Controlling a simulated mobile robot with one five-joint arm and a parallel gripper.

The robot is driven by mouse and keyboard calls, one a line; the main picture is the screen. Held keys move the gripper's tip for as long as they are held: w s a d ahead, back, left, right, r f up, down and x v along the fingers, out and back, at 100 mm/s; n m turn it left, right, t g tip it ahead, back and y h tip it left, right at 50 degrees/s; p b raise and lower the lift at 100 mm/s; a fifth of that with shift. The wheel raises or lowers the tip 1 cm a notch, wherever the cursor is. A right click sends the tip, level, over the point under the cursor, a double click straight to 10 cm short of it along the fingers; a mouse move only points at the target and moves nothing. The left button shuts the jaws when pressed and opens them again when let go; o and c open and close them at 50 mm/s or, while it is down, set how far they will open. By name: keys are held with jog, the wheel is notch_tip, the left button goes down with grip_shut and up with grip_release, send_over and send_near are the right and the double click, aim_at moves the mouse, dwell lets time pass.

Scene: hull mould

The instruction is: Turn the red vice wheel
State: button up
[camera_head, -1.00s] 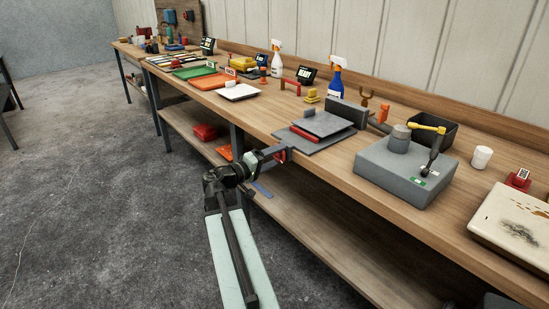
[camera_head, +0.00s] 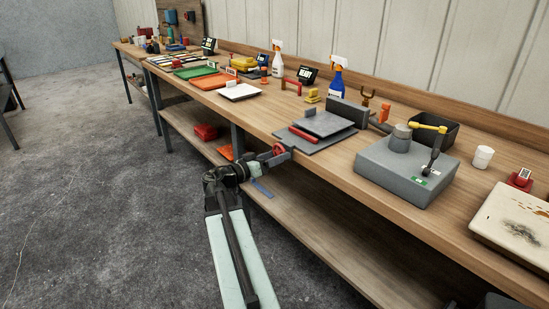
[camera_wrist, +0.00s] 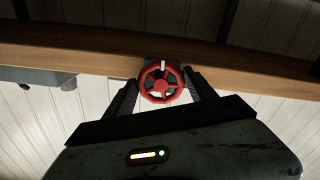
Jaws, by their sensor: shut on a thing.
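The red vice wheel (camera_head: 279,149) is at the front edge of the workbench, below the grey plates. In the wrist view the red wheel (camera_wrist: 162,84) is a spoked ring facing me, with a white mark at its top. My gripper (camera_head: 281,155) is at the wheel. In the wrist view its two dark fingers (camera_wrist: 160,88) stand on the left and right of the rim, shut on it. The finger ends are partly hidden by the wheel, and the head view shows the wheel partly covered by my gripper.
Grey plates with a red bar (camera_head: 303,134) lie on the bench (camera_head: 350,199) just above the wheel. A grey box with a lever (camera_head: 408,170) stands to the right. A lower shelf (camera_head: 300,228) runs under the bench.

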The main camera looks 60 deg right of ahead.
jog(key=shift+o, duration=0.2)
jog(key=shift+w+f+m, duration=0.1)
jog(key=shift+m, duration=0.5)
jog(key=o, duration=1.1)
jog(key=v, duration=0.7)
jog(key=shift+w+a, duration=0.15)
jog(key=shift+a, duration=0.2)
